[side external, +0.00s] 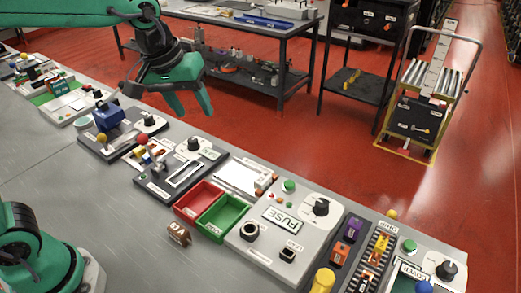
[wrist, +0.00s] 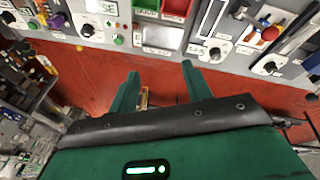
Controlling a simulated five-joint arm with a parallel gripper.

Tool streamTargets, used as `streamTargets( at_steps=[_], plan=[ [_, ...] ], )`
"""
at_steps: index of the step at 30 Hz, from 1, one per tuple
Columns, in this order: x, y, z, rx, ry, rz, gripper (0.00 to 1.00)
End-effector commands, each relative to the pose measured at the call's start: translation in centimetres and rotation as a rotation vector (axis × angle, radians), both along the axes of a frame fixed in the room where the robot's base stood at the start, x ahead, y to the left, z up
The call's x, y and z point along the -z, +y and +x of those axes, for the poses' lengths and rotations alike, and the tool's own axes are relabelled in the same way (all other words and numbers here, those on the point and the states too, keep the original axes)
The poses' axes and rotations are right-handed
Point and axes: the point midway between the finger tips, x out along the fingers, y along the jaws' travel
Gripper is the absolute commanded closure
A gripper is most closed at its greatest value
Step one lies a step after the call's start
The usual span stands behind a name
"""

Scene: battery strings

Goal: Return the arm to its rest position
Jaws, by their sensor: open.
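My gripper (side external: 192,108) is green with a black wrist and hangs above and behind the row of control panels in the side external view. Its two fingers are spread apart with nothing between them. In the wrist view my gripper (wrist: 160,70) shows both green fingers apart, with red floor visible between and beyond them. The fingers touch no panel or object that I can see.
Below lies a grey bench (side external: 120,215) with several panels, a red bin (side external: 198,200), a green bin (side external: 224,213) and a FUSE panel (side external: 285,220). Behind are a workbench (side external: 240,28), a trolley (side external: 420,95) and open red floor.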

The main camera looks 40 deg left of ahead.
Motion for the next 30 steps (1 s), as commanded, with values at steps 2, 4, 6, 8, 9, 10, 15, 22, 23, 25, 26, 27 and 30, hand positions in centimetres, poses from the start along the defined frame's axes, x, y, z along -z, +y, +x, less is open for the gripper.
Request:
streamTargets(
  at_steps=[2,4,6,8,9,10,15,22,23,25,26,27,30],
  plan=[
    [-0.3,1.3,-1.6,0.031,-0.024,0.013,0.51],
    [-0.4,2.2,-2.9,0.061,-0.043,0.028,0.51],
    [-0.4,3.0,-4.1,0.091,-0.063,0.043,0.51],
    [-0.3,3.8,-5.2,0.117,-0.077,0.058,0.51],
    [-0.3,4.2,-6.0,0.135,-0.088,0.067,0.51],
    [-0.2,4.5,-6.5,0.148,-0.095,0.074,0.51],
    [0.5,6.2,-9.6,0.218,-0.138,0.122,0.51],
    [2.0,7.7,-12.9,0.302,-0.183,0.184,0.51],
    [2.1,7.8,-13.2,0.309,-0.186,0.190,0.51],
    [2.5,8.0,-13.7,0.324,-0.193,0.201,0.51],
    [2.6,8.1,-13.9,0.329,-0.195,0.206,0.51],
    [2.7,8.1,-14.0,0.334,-0.198,0.210,0.51],
    [2.8,8.2,-14.3,0.342,-0.199,0.215,0.51]
  ],
)
